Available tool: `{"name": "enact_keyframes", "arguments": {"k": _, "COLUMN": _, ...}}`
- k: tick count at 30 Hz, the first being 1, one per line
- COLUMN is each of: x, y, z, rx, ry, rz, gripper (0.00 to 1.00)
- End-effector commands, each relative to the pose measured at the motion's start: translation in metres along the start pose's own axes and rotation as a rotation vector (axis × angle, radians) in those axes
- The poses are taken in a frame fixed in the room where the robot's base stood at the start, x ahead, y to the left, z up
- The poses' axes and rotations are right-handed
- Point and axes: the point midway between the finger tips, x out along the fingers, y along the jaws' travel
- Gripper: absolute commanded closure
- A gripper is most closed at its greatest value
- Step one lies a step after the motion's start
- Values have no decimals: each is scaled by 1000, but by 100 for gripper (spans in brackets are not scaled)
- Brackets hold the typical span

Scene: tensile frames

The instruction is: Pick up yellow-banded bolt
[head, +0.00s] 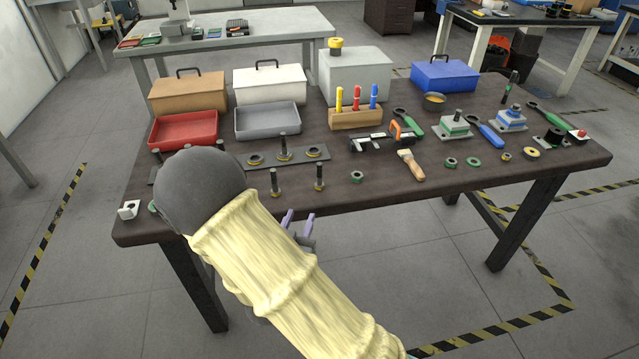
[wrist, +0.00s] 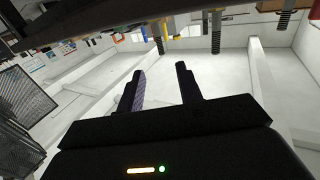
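Two dark upright bolts stand near the front edge of the table, a left one (head: 275,180) and a right one (head: 319,176). Both have brownish-tan lower parts, and I cannot tell for sure which carries a yellow band. My gripper (head: 298,221) is in front of the table's front edge, apart from both bolts. Its two fingers are spread with nothing between them, as the wrist view (wrist: 162,88) also shows. Threaded shafts, one at the top middle (wrist: 216,32) and one at the top right (wrist: 285,18), show in the wrist view beyond the fingers.
My arm hides the table's front left part. A dark plate (head: 318,153) with washers and upright bolts lies behind the two bolts. Red (head: 185,130) and grey trays (head: 267,121) stand behind.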

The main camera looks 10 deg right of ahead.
Motion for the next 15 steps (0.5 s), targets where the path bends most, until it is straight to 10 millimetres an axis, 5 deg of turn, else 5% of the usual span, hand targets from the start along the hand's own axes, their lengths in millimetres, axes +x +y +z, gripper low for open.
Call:
{"name": "enact_keyframes", "arguments": {"k": 10, "x": 1, "y": 0, "z": -1, "rx": -1, "ry": 8, "rz": 2, "gripper": 64}}
{"name": "enact_keyframes", "arguments": {"k": 15, "x": 18, "y": 1, "z": -2, "rx": 0, "ry": 9, "rz": 5, "gripper": 64}}
